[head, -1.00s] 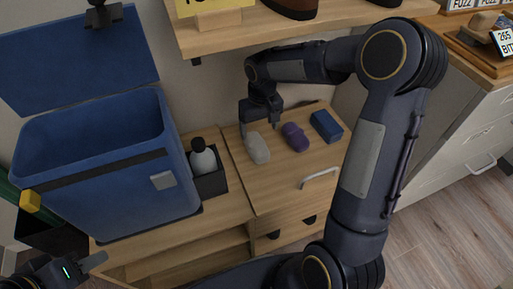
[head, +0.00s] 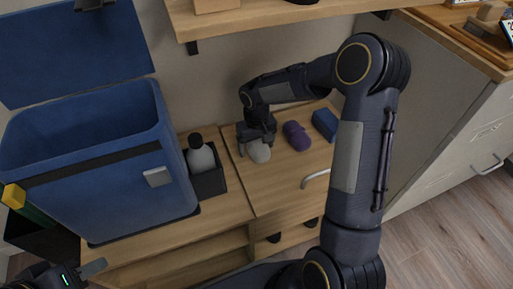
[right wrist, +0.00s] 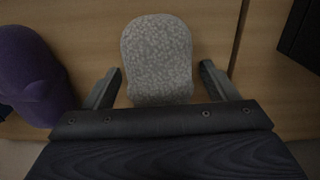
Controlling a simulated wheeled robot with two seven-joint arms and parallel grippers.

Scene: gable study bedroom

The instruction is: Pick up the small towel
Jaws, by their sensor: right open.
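A grey, speckled, rounded bundle that looks like the small towel (head: 260,153) lies on the wooden cabinet top, and it also shows in the right wrist view (right wrist: 157,55). My right gripper (head: 257,146) is open just above it. In the right wrist view its fingers (right wrist: 161,72) stand on either side of the bundle's near end, with a gap on each side. I cannot tell whether they are low enough to touch the cabinet top. My left gripper (head: 92,269) is partly in view at the lower left corner; its opening cannot be made out.
A purple rolled item (head: 297,136) and a blue block-like item (head: 325,124) lie to the right on the same cabinet top (head: 285,178). A dark holder (head: 208,184) with a grey bottle (head: 200,158) and an open blue bin (head: 100,190) stand left. A wooden shelf (head: 270,20) hangs above.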

